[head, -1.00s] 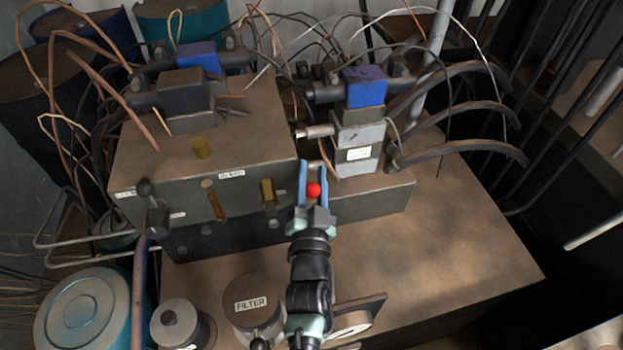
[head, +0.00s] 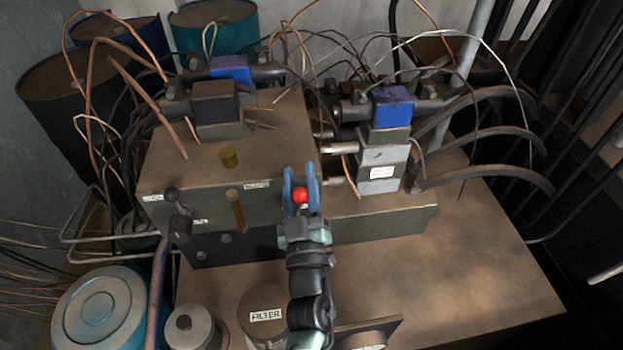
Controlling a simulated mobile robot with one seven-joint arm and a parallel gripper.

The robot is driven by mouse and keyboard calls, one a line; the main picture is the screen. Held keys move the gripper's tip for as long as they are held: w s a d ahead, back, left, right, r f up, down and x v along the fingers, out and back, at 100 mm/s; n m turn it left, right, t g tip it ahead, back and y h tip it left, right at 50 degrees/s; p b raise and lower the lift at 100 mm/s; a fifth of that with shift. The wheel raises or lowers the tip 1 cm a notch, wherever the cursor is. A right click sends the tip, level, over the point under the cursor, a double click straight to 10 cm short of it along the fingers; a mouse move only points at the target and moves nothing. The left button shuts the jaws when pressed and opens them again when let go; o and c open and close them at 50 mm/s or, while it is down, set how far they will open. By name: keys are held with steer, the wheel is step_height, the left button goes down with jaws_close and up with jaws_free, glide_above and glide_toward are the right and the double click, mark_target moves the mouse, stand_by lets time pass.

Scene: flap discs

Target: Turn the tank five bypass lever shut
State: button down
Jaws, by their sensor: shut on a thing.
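My gripper (head: 301,178) is shut, its two blue fingers on either side of a red ball knob (head: 300,196). It is in front of the right end of the grey-brown valve block's front face (head: 205,210). The stem behind the red knob is hidden by my gripper, so I cannot see its angle. A brass strip (head: 237,210) stands upright on the front face. Small white labels (head: 256,185) on the block are too small to read, so I cannot tell which one names tank five.
Blue-capped valves (head: 393,95) and thick dark hoses (head: 490,140) stand behind and right. A can marked FILTER (head: 266,300) and a teal drum (head: 100,308) are in front and left. The tan top (head: 470,260) at right is clear.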

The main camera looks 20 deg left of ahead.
steer(key=shift+s+a+n+g+y, duration=0.2)
steer(key=shift+s+a+n, duration=0.15)
steer(key=shift+n, duration=0.4)
steer(key=shift+s+a+n+g+y, duration=0.1)
steer(key=shift+s+a+n+y, duration=0.1)
steer(key=shift+a+n, duration=0.4)
steer(key=shift+d+n, duration=0.1)
steer(key=shift+n, duration=0.15)
steer(key=c, duration=0.5)
jaws_free()
steer(key=shift+d, duration=0.1)
steer(key=b+v, duration=0.2)
steer(key=v, duration=1.1)
